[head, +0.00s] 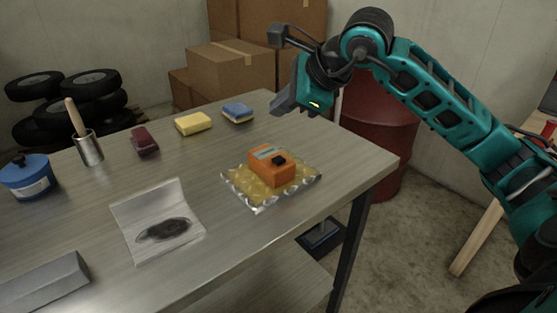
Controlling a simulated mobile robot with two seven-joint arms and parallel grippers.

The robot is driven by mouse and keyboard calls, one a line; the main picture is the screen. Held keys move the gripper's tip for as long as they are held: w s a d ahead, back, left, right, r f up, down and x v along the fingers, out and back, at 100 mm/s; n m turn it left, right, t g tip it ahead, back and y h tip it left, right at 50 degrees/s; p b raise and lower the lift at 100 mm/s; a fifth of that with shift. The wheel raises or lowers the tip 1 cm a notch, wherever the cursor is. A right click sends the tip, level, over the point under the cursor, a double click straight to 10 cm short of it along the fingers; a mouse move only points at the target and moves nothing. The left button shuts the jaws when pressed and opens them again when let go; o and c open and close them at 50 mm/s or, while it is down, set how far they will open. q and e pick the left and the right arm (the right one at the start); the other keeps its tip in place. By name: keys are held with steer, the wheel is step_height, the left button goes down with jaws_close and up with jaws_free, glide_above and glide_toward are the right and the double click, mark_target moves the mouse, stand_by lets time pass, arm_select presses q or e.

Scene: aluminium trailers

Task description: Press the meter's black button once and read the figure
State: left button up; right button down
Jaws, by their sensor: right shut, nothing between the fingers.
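The orange meter (264,169) stands on a crinkled yellow-and-clear packet (245,187) near the right end of the grey table. Its black button (279,160) shows on the top, beside a pale greyish display strip (267,153). The display is too small for me to make out any figure. My right gripper (283,108) is shut and empty, in the air above and behind the meter, apart from it. Its arm comes in from the right. My left gripper is not in view.
A yellow sponge (193,124), a blue sponge (237,113) and a dark red block (144,141) lie along the table's back. A stained white sheet (128,212), a steel cup (89,150), a blue-lidded tub (28,180) and a grey bar (40,285) stand left. A red drum (380,140) is behind.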

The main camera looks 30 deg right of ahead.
steer(key=b, duration=0.5)
glide_above(282, 161)
step_height(282, 161, down, 6)
steer(key=shift+f, duration=0.25)
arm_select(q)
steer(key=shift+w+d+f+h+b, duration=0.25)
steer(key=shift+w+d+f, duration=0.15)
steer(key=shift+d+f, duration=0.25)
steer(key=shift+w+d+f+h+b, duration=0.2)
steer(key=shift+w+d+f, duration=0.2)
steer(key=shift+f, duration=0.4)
arm_select(e)
steer(key=shift+f, duration=0.75)
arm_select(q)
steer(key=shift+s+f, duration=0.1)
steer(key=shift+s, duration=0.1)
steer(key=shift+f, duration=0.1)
arm_select(e)
steer(key=shift+f+b, duration=0.45)
steer(key=shift+b, duration=0.1)
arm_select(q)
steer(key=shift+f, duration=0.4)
